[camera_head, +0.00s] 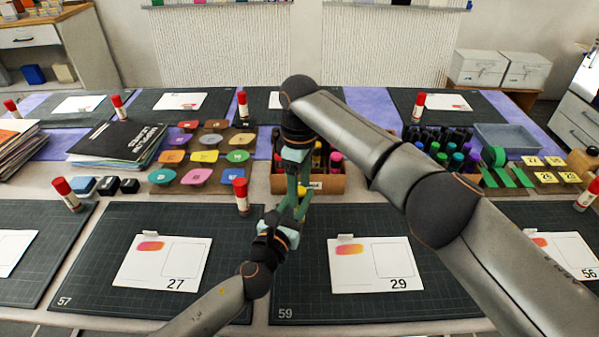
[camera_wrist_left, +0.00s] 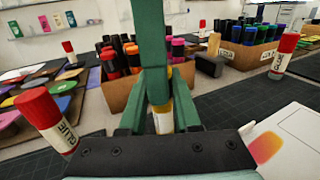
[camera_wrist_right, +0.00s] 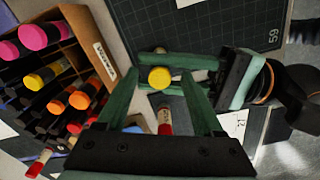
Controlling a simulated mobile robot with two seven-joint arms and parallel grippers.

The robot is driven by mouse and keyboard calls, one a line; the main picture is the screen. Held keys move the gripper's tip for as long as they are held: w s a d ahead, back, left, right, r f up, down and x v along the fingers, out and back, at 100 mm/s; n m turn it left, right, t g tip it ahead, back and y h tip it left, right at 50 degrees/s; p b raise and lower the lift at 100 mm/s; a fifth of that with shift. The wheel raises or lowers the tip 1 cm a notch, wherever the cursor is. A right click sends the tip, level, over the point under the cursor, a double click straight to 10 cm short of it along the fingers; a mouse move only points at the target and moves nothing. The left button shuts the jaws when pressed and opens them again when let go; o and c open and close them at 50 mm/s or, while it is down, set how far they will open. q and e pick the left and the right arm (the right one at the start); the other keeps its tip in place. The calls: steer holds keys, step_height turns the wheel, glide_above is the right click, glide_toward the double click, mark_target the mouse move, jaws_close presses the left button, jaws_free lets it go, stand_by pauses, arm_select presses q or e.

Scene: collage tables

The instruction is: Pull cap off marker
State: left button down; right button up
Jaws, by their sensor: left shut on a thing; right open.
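A marker with a yellow cap (camera_wrist_right: 159,78) is held in my left gripper (camera_head: 284,212). Its cap end points towards my right wrist camera. In the left wrist view, a pale and yellow part of the marker (camera_wrist_left: 162,116) shows between my left fingers. My right gripper (camera_wrist_right: 160,74) is open above it, one finger on each side of the yellow cap. Whether the right fingers touch the cap cannot be told. In the left wrist view a green right finger hides the marker's upper part. In the head view the two grippers nearly meet and mostly cover the marker.
A cardboard box of markers (camera_head: 322,184) stands just behind the grippers. Red-capped glue sticks (camera_head: 240,196) stand close to my left gripper. Numbered cards (camera_head: 375,265) lie on dark cutting mats (camera_head: 300,300). Coloured pads (camera_head: 203,157) and more markers (camera_head: 440,140) lie farther back.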

steer(key=shift+f, duration=0.2)
jaws_close()
stand_by(0.5)
steer(key=shift+r, duration=0.2)
